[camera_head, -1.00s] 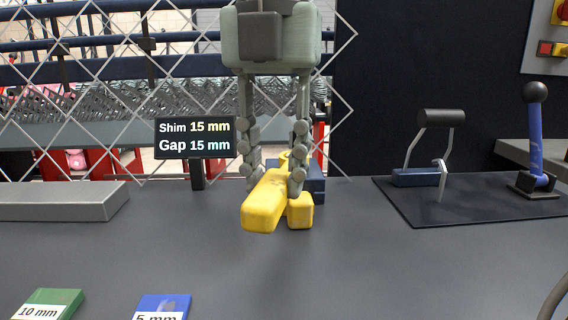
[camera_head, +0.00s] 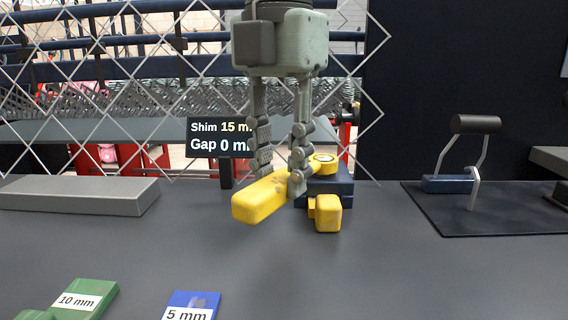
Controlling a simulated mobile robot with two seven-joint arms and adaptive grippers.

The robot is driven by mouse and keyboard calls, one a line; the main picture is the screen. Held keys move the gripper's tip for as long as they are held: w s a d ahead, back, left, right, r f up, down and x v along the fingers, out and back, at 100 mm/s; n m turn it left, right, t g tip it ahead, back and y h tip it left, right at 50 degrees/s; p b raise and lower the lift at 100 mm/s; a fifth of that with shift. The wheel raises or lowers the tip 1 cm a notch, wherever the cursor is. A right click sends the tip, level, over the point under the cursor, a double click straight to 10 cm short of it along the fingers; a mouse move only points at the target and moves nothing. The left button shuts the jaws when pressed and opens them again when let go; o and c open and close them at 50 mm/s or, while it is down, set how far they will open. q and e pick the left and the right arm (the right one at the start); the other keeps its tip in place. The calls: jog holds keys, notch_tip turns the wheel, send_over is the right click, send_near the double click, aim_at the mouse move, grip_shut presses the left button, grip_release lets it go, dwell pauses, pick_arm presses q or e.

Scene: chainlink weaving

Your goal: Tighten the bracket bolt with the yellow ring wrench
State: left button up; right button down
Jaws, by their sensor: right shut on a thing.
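The yellow ring wrench (camera_head: 262,197) slants from its thick handle end at the front left to its ring (camera_head: 323,161) at the back right. The ring lies over the bolt on top of the dark blue bracket (camera_head: 334,188); the bolt is barely visible inside it. My right gripper (camera_head: 279,183) points down and is shut on the wrench handle, with a finger on each side. A yellow block (camera_head: 327,212) sticks out at the front of the bracket, apart from the handle. My left gripper is not in view.
A sign (camera_head: 219,138), partly covered by my gripper, reads "Shim 15" and "Gap 0". Green 10 mm (camera_head: 78,299) and blue 5 mm (camera_head: 190,305) blocks lie in front. A grey bar (camera_head: 80,196) is left; a dark mat (camera_head: 485,218) with a handled clamp is right. The middle front is clear.

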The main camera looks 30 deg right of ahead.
jog(key=shift+s, duration=0.1)
jog(key=shift+s+d+n, duration=0.15)
jog(key=shift+s+n, duration=0.1)
jog(key=shift+n, duration=0.05)
jog(key=shift+r, duration=0.1)
jog(key=shift+r+p, duration=2.7)
jog(key=shift+r, duration=0.65)
jog(key=s+d+n+p, duration=0.1)
jog(key=s+d+n, duration=0.4)
jog(key=d+n, duration=0.3)
jog(key=shift+s+d+n+p, duration=0.2)
jog(key=shift+n+p, duration=0.15)
jog(key=shift+n, duration=1.15)
